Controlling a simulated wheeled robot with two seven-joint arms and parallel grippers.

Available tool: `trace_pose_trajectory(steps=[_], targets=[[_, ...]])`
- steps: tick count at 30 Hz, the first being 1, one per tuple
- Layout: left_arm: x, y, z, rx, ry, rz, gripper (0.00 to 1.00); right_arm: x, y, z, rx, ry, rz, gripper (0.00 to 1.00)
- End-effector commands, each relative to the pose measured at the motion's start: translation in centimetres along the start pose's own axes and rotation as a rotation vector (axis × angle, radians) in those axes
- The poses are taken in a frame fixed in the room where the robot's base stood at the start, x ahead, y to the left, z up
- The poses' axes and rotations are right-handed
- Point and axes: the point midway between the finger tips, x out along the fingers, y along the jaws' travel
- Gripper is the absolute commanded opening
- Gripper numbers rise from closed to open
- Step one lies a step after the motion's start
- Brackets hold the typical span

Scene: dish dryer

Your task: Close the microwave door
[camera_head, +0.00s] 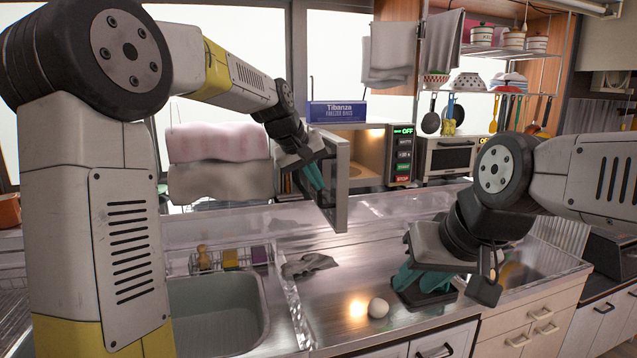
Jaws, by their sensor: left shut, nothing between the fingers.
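The microwave (400,154) stands at the back of the counter with its lit interior (360,152) showing. Its door (342,184) is open and swung out toward me, seen nearly edge-on. My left gripper (315,180) is shut and empty, close against the left side of the door. I cannot tell whether it touches the door. My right gripper (440,288) is low over the front right of the counter, away from the microwave. The view does not show clearly how far its fingers are apart.
A blue freezer-bag box (336,111) sits on top of the microwave. A white egg (378,307) and a grey cloth (308,264) lie on the steel counter (335,290). A sink (213,312) is at the left front. A toaster oven (448,156) stands right of the microwave.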

Motion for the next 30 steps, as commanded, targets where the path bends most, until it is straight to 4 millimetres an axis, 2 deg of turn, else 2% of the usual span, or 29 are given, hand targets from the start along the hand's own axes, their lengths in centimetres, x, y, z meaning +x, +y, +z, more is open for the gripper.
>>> trace_pose_trajectory(steps=[1, 6, 12, 17, 30], targets=[[1.1, 0.0, 0.1, 0.001, -0.006, -0.001, 0.0, 0.0, 0.0, 0.0, 0.0, 0.0, 0.0, 0.31], [4.3, -0.1, 0.2, 0.002, -0.005, -0.002, 0.0, 0.0, 0.0, 0.0, 0.0, 0.0, 0.0, 0.31], [6.6, -0.1, 0.1, 0.002, -0.001, -0.001, 0.0, 0.0, 0.0, 0.0, 0.0, 0.0, 0.0, 0.31], [7.3, -0.1, 0.1, 0.001, -0.001, -0.001, 0.0, 0.0, 0.0, 0.0, 0.0, 0.0, 0.0, 0.31], [7.4, 0.3, 0.1, -0.005, 0.003, -0.004, 0.0, 0.0, 0.0, 0.0, 0.0, 0.0, 0.0, 0.31]])
